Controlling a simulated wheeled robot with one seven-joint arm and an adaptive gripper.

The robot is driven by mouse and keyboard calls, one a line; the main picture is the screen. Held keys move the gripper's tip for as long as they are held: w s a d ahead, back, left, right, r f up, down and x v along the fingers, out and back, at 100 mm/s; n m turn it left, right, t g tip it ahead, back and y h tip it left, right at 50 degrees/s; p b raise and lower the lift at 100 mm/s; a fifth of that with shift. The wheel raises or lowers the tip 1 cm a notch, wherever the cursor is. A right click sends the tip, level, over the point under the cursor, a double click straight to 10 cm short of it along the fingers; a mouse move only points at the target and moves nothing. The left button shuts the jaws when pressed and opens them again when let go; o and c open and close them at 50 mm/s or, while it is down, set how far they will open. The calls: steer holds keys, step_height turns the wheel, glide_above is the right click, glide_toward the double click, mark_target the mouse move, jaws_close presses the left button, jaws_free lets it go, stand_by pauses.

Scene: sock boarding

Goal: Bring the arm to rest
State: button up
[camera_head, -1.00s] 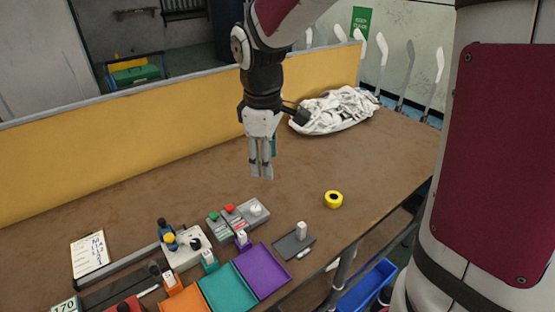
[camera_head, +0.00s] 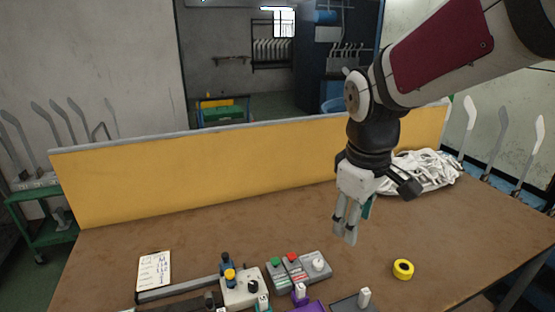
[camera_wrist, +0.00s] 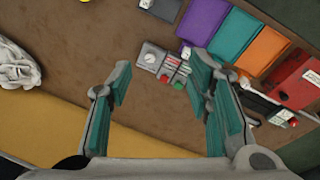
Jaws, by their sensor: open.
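My gripper (camera_head: 347,236) points down above the brown table (camera_head: 220,233), well clear of its top. In the wrist view my gripper (camera_wrist: 160,82) shows its two teal-padded fingers wide apart with nothing between them. The arm comes in from the upper right of the head view. Beyond the fingers in the wrist view lies the control box (camera_wrist: 163,62) with its buttons and knob. It also shows on the table in the head view (camera_head: 298,268), below and left of my gripper.
A pile of white socks (camera_head: 425,170) lies at the back right. A yellow tape roll (camera_head: 403,269) sits at the front right. A yellow partition (camera_head: 200,177) runs along the table's back. A written card (camera_head: 154,271) lies front left. Table left of my gripper is bare.

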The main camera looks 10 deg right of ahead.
steer(key=s+r+m+t, duration=0.1)
steer(key=s+m, duration=0.2)
steer(key=s, duration=0.5)
steer(key=s+r+m+t+y, duration=0.1)
steer(key=s+r+m, duration=0.1)
steer(key=s+m, duration=0.2)
steer(key=s, duration=0.3)
steer(key=shift+s+a+r+t, duration=0.25)
steer(key=shift+s+t, duration=0.05)
steer(key=shift+s, duration=0.05)
stand_by(0.4)
